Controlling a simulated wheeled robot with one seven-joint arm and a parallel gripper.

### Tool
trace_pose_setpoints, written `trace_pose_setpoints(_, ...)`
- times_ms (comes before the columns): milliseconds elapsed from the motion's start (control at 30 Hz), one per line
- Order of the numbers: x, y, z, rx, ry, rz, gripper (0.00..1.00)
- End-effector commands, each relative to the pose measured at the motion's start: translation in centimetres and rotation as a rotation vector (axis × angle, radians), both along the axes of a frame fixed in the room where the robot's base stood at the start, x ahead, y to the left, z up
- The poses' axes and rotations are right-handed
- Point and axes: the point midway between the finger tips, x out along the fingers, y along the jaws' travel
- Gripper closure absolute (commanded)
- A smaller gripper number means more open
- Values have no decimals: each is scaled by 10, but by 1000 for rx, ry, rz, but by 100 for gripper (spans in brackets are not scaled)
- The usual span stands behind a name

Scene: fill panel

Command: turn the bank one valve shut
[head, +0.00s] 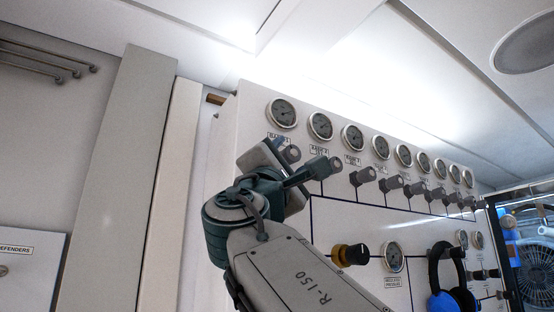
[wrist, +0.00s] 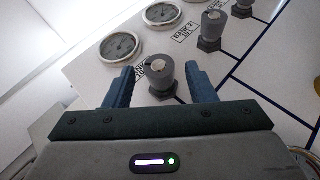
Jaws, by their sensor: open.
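The bank one valve is a grey knob (wrist: 161,76) on the white panel, below the leftmost gauge (wrist: 120,47). In the head view the knob (head: 290,154) shows just under the "BANK 1" label, partly behind my gripper. My gripper (wrist: 160,82) is open, with one blue-grey finger on each side of the knob. Gaps show between the fingers and the knob, so I see no grip on it. The knob's lower part is close to my gripper's palm edge in the wrist view. The bank one label is mostly hidden in the wrist view.
The bank two knob (wrist: 212,28) stands to the right, with more valve knobs and gauges along the row. Lower on the panel are a black and yellow knob (head: 350,254) and a gauge (head: 393,257). Blue headphones (head: 447,285) hang at the right.

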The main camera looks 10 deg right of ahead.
Motion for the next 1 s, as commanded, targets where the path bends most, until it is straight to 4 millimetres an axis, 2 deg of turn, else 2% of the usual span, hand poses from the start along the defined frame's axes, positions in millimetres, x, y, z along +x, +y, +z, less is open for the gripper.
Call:
trace_pose_setpoints(33, 6, -4, 12, -1, 2, -2, 49)
trace_pose_setpoints(100, 12, -9, 19, -1, 1, -1, 49)
trace_pose_setpoints(300, 25, -19, 31, -1, 0, -1, 49)
trace_pose_setpoints(733, 30, -22, 33, 0, 1, 1, 49)
trace_pose_setpoints(767, 30, -22, 33, 0, 1, 1, 55)
trace_pose_setpoints(900, 30, -22, 33, 0, 1, 0, 93)
trace_pose_setpoints(1000, 30, -22, 32, 0, 1, 0, 93)
